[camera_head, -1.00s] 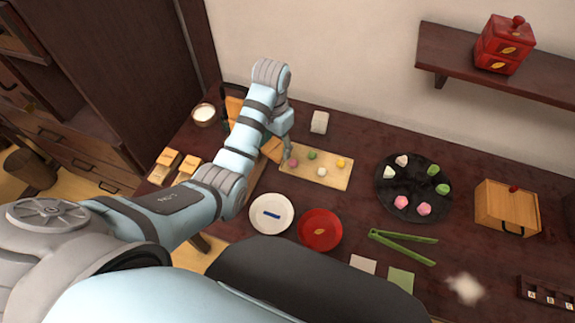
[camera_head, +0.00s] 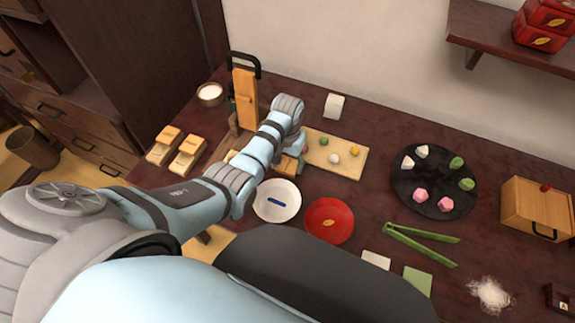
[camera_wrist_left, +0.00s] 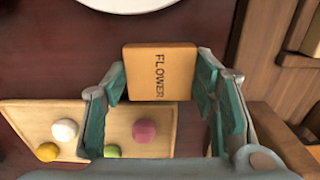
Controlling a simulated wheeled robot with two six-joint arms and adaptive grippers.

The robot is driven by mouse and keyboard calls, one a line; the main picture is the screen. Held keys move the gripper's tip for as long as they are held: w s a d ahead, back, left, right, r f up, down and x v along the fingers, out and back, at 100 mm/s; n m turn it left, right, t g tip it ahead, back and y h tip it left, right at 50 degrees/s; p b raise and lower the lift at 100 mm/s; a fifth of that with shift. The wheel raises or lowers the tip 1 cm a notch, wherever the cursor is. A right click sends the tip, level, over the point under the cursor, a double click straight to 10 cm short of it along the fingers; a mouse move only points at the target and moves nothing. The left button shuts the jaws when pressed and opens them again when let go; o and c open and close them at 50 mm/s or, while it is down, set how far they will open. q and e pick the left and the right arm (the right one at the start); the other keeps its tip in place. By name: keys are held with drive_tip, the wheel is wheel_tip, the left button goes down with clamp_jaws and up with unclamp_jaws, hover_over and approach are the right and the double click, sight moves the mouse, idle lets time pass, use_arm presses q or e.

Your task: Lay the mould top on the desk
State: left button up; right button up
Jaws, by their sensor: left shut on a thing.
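My left gripper (camera_head: 291,160) is at the near left end of the sweets board in the head view. In the left wrist view its teal fingers (camera_wrist_left: 160,80) are shut on a flat wooden mould top (camera_wrist_left: 160,68) marked "FLOWER". The mould top shows its lettered face. Its far edge lies over the bare dark desk (camera_wrist_left: 60,55), its near part by the sweets board. I cannot tell whether it touches the desk. In the head view my arm mostly hides it. My right gripper is not in view.
The sweets board (camera_head: 345,165) holds several coloured balls. A wooden press with a black handle (camera_head: 245,85) stands behind my arm. A white plate (camera_head: 290,212), a red plate (camera_head: 340,232) and green tongs (camera_head: 425,246) lie in front. Two wooden moulds (camera_head: 188,152) lie at left.

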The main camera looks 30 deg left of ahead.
sight(287, 167)
use_arm(q)
drive_tip(key=shift+s+r, duration=0.2)
drive_tip(key=shift+s, duration=0.1)
drive_tip(key=shift+f, duration=0.25)
drive_tip(key=o, duration=1.2)
drive_tip(key=shift+w, duration=0.1)
drive_tip(key=shift+c, duration=0.2)
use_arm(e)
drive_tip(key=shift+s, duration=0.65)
use_arm(q)
wheel_tip(287, 167, up, 12)
drive_tip(key=p, duration=0.4)
drive_tip(key=shift+r, duration=0.2)
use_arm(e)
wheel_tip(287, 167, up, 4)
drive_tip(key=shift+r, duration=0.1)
